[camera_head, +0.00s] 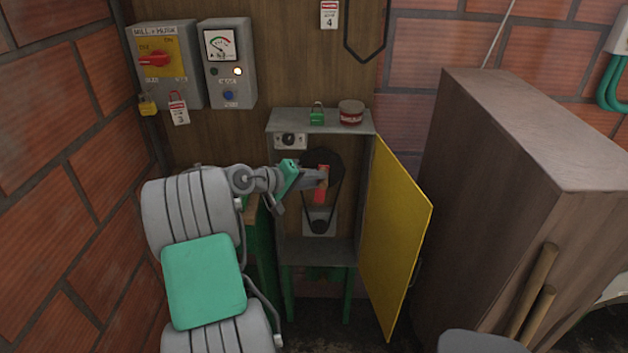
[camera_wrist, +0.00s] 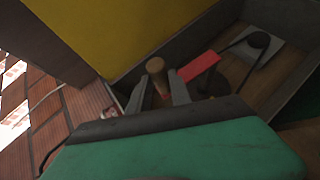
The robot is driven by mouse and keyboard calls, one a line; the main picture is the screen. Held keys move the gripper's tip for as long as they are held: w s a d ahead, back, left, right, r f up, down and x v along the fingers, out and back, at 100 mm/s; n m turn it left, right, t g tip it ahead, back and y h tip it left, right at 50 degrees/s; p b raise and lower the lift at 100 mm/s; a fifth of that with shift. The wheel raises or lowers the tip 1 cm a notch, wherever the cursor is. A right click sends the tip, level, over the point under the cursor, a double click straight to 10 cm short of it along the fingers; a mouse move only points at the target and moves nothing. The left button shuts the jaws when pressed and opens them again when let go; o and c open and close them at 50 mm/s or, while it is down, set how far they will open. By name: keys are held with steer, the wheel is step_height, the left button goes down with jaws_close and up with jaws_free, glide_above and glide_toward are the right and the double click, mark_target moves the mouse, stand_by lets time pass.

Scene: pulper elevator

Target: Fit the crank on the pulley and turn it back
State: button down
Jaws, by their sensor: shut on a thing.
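The crank has a red arm (camera_head: 319,194) and a wooden handle (camera_wrist: 156,68); the red arm also shows in the wrist view (camera_wrist: 199,66). My gripper (camera_head: 322,177) reaches in from the left and is shut on the handle, with a finger on each side of it in the wrist view (camera_wrist: 159,88). The large dark pulley (camera_head: 334,160) is right behind the crank, partly hidden by my gripper. I cannot tell whether the crank is seated on its hub. A belt runs down to a small dark pulley (camera_head: 319,227) on a grey plate.
The yellow door (camera_head: 395,235) of the cabinet stands open on the right, close to my gripper. A green padlock (camera_head: 317,117) and a red tin (camera_head: 351,112) sit on the cabinet top (camera_head: 290,119). A large brown box (camera_head: 480,190) stands further right.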

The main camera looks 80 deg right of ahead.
steer(key=shift+d+r, duration=0.1)
steer(key=shift+d, duration=0.05)
steer(key=shift+w+d, duration=0.1)
steer(key=shift+d, duration=0.35)
stand_by(0.6)
steer(key=shift+w+d, duration=0.1)
steer(key=shift+d, duration=0.25)
steer(key=shift+d+p, duration=0.25)
steer(key=shift+p, duration=0.05)
steer(key=shift+w+d, duration=0.15)
steer(key=shift+d, duration=0.2)
stand_by(0.5)
steer(key=shift+w+a+f+n+g+h, duration=0.1)
steer(key=shift+w+n+g+h, duration=0.1)
steer(key=shift+w+g, duration=0.25)
steer(key=shift+w+a+f+n+g+h, duration=0.1)
steer(key=shift+w+n+g+h, duration=0.15)
steer(key=shift+w, duration=0.25)
